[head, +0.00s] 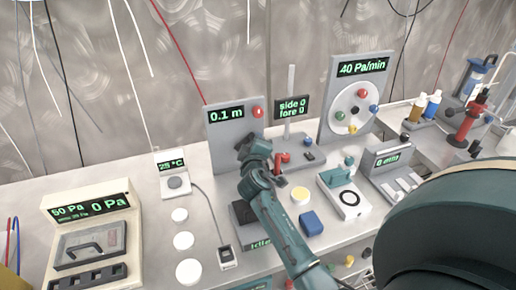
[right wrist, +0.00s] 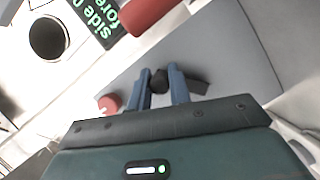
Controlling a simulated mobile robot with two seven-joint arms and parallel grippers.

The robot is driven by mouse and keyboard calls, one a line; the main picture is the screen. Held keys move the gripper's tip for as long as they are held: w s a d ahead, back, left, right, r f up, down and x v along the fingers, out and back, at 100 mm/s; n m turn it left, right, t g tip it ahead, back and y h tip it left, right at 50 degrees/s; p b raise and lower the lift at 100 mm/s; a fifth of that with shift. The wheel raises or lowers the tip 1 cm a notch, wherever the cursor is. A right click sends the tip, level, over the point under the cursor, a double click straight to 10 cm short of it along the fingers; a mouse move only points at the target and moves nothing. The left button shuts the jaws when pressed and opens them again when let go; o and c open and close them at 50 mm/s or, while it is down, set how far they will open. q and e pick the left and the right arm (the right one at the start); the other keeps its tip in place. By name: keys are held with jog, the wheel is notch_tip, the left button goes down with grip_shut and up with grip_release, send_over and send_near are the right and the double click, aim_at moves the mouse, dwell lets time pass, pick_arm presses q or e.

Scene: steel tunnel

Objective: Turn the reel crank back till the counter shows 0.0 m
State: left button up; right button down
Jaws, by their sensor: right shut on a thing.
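The reel counter on an upright grey panel (head: 220,136) reads 0.1 m in green digits (head: 226,114) in the head view. My right arm reaches up to the front of this panel, and its wrist hides the crank in that view. In the right wrist view my right gripper (right wrist: 159,88) has its two blue fingers closed around a small black crank knob (right wrist: 159,78). A dark piece (right wrist: 198,87) lies beside the right finger, against the grey panel face (right wrist: 225,50). My left gripper is in neither view.
A red ball (head: 257,112) sits at the panel's upper right. A small display on a post (head: 291,107) and a red part (head: 282,158) stand close on the right. A dial board reading 40 Pa/min (head: 362,68) stands further right. White discs (head: 183,241) lie on the left.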

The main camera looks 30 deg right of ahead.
jog(key=shift+w+a+r+n+t+h+b, duration=0.15)
jog(key=shift+a+r+n+h+b, duration=0.1)
jog(key=shift+n+b, duration=0.3)
jog(key=shift+a+r+n+t+h+b, duration=0.15)
jog(key=shift+a+n+b, duration=0.15)
jog(key=shift+n, duration=0.35)
jog(key=shift+w+a+r+n+t+h+b, duration=0.15)
jog(key=shift+a+n+t+h+b, duration=0.1)
jog(key=shift+n+b, duration=0.3)
jog(key=shift+a+r+n+t+h+b, duration=0.15)
jog(key=shift+a+n+b, duration=0.15)
jog(key=shift+n, duration=0.35)
jog(key=n, duration=0.1)
jog(key=a+n+t+b, duration=0.1)
jog(key=shift+w+r+n+b, duration=0.15)
jog(key=shift+r+n+b, duration=0.15)
jog(key=shift+n, duration=0.1)
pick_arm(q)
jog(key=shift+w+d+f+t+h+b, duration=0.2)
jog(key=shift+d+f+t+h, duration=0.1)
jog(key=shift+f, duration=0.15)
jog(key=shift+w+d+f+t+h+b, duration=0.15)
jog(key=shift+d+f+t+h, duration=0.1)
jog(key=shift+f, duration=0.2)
pick_arm(e)
jog(key=shift+a+r+n+t, duration=0.1)
jog(key=shift+a+n+t, duration=0.25)
jog(key=shift+n, duration=0.35)
jog(key=shift+w+a, duration=0.1)
